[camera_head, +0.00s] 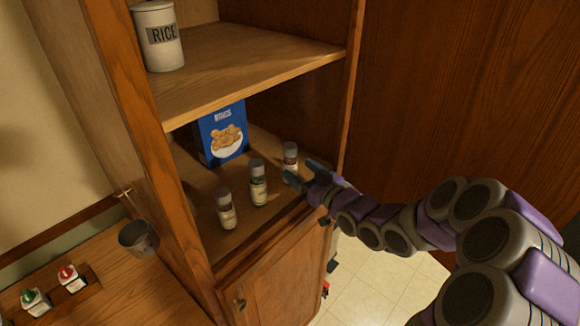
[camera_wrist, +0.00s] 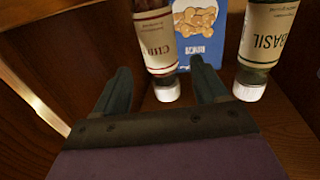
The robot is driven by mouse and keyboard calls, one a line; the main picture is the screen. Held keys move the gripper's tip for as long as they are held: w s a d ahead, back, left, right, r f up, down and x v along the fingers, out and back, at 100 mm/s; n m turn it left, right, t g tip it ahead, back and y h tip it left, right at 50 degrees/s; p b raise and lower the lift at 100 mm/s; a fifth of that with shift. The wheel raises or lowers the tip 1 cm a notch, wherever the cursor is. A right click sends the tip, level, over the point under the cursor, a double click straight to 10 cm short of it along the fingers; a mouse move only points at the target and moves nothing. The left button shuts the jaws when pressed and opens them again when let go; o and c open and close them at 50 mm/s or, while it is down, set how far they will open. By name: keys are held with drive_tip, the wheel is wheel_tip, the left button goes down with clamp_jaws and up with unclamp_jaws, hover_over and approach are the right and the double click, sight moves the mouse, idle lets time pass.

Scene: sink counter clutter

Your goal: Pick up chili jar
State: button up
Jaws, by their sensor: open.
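The chili jar (camera_wrist: 157,40), with a pale label lettered in red and a white cap, shows in the wrist view, apparently upside down. It lines up with the gap between the fingers of my gripper (camera_wrist: 160,68). In the head view, the chili jar (camera_head: 290,154) appears to be the right-hand one of three jars on the lower shelf, its lower part partly hidden by a finger. My gripper (camera_head: 302,172) is open beside it, at the shelf's front right. I cannot tell whether the fingers touch the jar.
The basil jar (camera_wrist: 262,45) stands close by; it appears to be the middle jar (camera_head: 258,183). Another jar (camera_head: 226,209) is farther left. A blue cereal box (camera_head: 222,132) stands behind. The upper shelf (camera_head: 250,55) overhangs, and the cabinet side wall (camera_head: 350,90) is close on the right.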

sight(295, 167)
drive_tip(key=shift+b+x, duration=0.35)
drive_tip(key=shift+x, duration=2.3)
drive_tip(key=shift+a, duration=0.1)
drive_tip(key=shift+c, duration=0.2)
drive_tip(key=c, duration=1.1)
